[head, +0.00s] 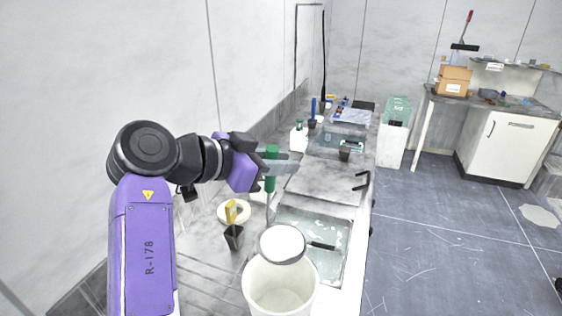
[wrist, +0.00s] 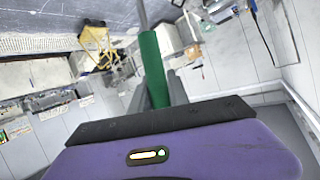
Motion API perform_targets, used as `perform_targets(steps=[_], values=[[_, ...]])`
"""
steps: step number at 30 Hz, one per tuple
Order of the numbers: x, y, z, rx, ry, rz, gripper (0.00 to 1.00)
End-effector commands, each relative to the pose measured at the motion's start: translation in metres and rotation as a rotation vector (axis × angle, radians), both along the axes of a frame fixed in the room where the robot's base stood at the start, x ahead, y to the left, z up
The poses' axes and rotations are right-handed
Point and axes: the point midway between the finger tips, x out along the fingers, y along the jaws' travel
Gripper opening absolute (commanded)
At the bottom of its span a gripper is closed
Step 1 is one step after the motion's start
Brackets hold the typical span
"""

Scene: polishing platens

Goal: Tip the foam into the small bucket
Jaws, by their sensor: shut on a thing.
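My gripper (head: 273,168) is shut on the green handle (head: 271,155) of a skimming ladle, and the handle stands nearly upright. In the wrist view the green handle (wrist: 153,68) rises between the fingers, with a thin metal rod beyond it. In the head view the rod runs down to a round grey-rimmed bowl (head: 282,259), which holds white foam (head: 281,242). The bowl appears over the far rim of the small white bucket (head: 251,285); I cannot tell the height gap. The bucket's visible inside is pale, and its lower part is cut off by the frame.
A wet platen tray (head: 335,262) lies right of the bucket on the bench. A dark pot with a yellow tool (head: 233,236) and a white ring (head: 222,212) stand to the left. A white bottle (head: 298,138) stands farther back. The floor at right is clear.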

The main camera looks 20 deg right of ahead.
Motion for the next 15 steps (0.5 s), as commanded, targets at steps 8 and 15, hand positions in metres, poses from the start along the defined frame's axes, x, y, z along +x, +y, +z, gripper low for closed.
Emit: perform_targets(steps=[8,15], values=[[0.0,0.0,-0.017,-0.001,0.003,0.0,0.0],[-0.007,0.001,-0.041,-0.001,-0.038,0.002,0.0]])
